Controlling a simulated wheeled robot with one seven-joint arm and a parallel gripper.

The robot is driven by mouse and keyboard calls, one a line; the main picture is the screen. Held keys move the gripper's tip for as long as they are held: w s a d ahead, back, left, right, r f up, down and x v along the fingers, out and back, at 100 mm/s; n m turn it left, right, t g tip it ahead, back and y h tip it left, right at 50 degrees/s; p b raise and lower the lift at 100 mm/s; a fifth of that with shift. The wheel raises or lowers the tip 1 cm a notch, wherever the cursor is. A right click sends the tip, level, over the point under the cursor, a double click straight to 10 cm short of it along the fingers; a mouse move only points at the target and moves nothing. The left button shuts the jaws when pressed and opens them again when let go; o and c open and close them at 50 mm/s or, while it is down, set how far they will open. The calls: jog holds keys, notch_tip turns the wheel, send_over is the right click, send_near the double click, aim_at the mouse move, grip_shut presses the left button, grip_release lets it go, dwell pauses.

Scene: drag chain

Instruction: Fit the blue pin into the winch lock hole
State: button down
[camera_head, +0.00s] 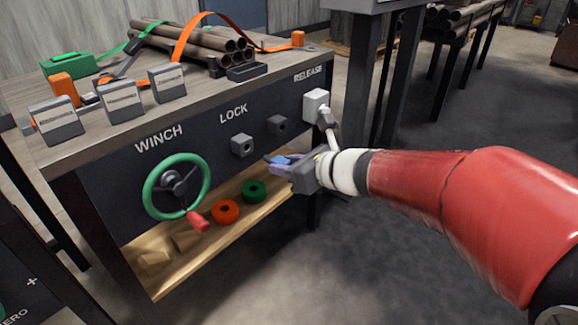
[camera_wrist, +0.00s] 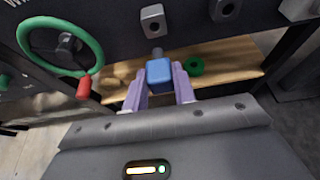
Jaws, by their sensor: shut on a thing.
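The blue pin (camera_wrist: 159,74) is held between the two purple fingers of my gripper (camera_wrist: 159,90), its grey tip pointing away toward the panel. In the head view the pin (camera_head: 279,159) shows small at the fingertips of my gripper (camera_head: 284,163). The lock sockets are two grey blocks under the LOCK label: the left one (camera_head: 241,145) is lighter, the right one (camera_head: 277,125) darker. In the wrist view the left lock block (camera_wrist: 153,19) is just above the pin tip, and the right block (camera_wrist: 224,9) is up and right. The pin is apart from both blocks.
The green winch wheel (camera_head: 176,186) with a red handle (camera_head: 197,221) is left of the lock blocks. A white release box with a lever (camera_head: 316,104) is at right, close to my wrist. Orange (camera_head: 225,211) and green (camera_head: 254,191) rings lie on the lower shelf.

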aim_at(282, 161)
jog(key=shift+w+a+b, duration=0.25)
jog(key=shift+w+a, duration=0.4)
jog(key=shift+a, duration=0.2)
jog(key=shift+w+a+b, duration=0.2)
jog(key=shift+w+a, duration=0.45)
jog(key=shift+a, duration=0.15)
jog(key=shift+b, duration=0.55)
dwell(0.5)
jog(key=shift+w+a, duration=0.65)
jog(key=shift+a, duration=0.2)
jog(key=shift+w+a, duration=0.6)
jog(key=shift+a, duration=0.2)
dwell(0.3)
jog(key=c, duration=1.1)
grip_release()
jog(key=shift+o, duration=0.2)
jog(key=v, duration=0.8)
jog(key=shift+p, duration=0.35)
jog(key=shift+w+a, duration=0.1)
